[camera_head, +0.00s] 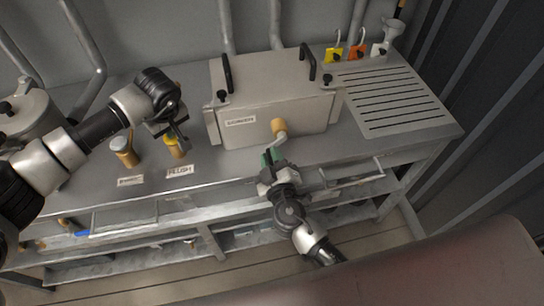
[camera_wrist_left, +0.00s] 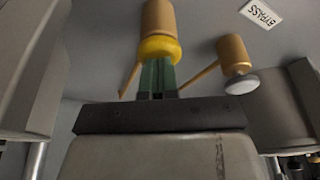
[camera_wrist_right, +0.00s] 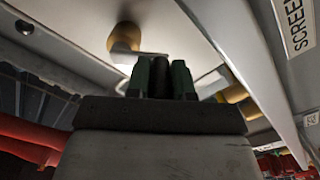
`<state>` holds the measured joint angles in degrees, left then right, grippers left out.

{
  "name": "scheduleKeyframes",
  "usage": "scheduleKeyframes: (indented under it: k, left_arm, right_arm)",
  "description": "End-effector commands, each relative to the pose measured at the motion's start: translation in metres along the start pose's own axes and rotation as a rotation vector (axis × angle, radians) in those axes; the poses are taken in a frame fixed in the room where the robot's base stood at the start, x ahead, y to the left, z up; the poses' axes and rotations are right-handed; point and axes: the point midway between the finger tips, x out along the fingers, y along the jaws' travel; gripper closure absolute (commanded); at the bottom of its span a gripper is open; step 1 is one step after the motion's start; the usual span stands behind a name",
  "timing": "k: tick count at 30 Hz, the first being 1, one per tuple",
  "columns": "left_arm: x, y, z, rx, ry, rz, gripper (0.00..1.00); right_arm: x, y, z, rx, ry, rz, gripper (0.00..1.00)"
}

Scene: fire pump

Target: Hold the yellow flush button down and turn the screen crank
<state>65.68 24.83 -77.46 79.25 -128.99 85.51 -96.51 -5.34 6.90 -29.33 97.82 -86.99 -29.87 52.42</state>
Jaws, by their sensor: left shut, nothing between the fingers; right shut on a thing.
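The yellow flush button (camera_head: 174,139) sits on a brass post behind the FLUSH label (camera_head: 179,171). My left gripper (camera_head: 180,138) is shut and empty, its tips at the button; in the left wrist view the green fingertips (camera_wrist_left: 157,76) meet the yellow cap (camera_wrist_left: 160,48). Whether the cap is pressed down cannot be told. The screen crank (camera_head: 281,139) has a brass hub (camera_head: 278,126) on the front of the grey screen box (camera_head: 258,85). My right gripper (camera_head: 271,158) is shut on the crank's handle end, below the hub. The fingers largely hide the handle; the hub (camera_wrist_right: 125,38) shows in the right wrist view.
A brass bypass post (camera_head: 124,152) with a pale cap stands left of the flush button.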

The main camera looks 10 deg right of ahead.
Motion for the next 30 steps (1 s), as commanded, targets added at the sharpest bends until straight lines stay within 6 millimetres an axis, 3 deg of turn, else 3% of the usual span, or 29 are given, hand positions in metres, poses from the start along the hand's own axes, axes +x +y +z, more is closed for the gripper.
scheduleKeyframes:
  k: [3, 4, 9, 20, 30]
  left_arm:
    - [0.001, 0.000, 0.001, 0.001, -0.002, -0.001, 1.00]
    - [0.001, 0.000, 0.001, 0.001, -0.002, -0.001, 1.00]
    - [0.001, 0.000, 0.001, 0.001, -0.002, -0.002, 1.00]
    - [0.001, 0.000, 0.001, 0.001, -0.002, -0.002, 1.00]
    - [0.001, 0.000, 0.001, 0.001, -0.001, -0.002, 1.00]
  right_arm:
    - [0.000, 0.000, -0.001, -0.001, 0.001, 0.001, 1.00]
    - [0.000, 0.000, -0.001, -0.001, 0.001, 0.001, 0.76]
    - [0.000, 0.000, 0.000, -0.001, 0.001, 0.001, 0.52]
    - [-0.006, -0.001, 0.001, -0.002, -0.001, -0.001, 0.52]
    - [-0.072, -0.001, 0.001, -0.003, -0.001, -0.004, 0.52]
